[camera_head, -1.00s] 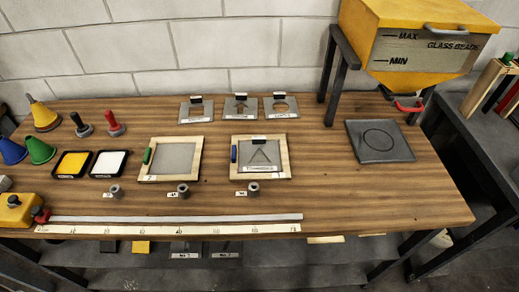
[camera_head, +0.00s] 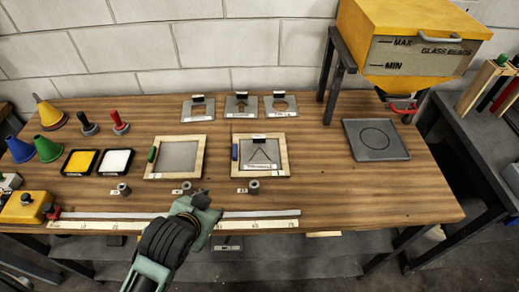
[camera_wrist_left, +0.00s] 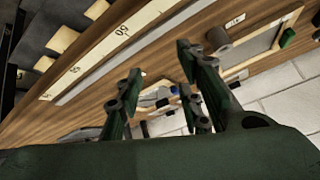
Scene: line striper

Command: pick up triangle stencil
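The triangle stencil (camera_head: 260,152) is a grey metal plate with a triangle cut-out, a dark grip on its far edge and a label on its near edge. It lies inside the right wooden frame (camera_head: 284,158), which has a blue handle on its left side. My left gripper (camera_head: 207,203) is over the front of the table, left of and nearer than the stencil, apart from it. In the left wrist view its fingers (camera_wrist_left: 160,95) are spread with nothing held; the blue-handled frame shows small between them, its stencil partly hidden. My right gripper is not in view.
Another wooden frame (camera_head: 202,158) with a green handle is to the left. Grey weights (camera_head: 254,187) and a long ruler (camera_head: 270,225) lie in front. Three other stencils (camera_head: 241,107) lie at the back. A dark plate (camera_head: 376,140) and the bead hopper (camera_head: 408,50) are right.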

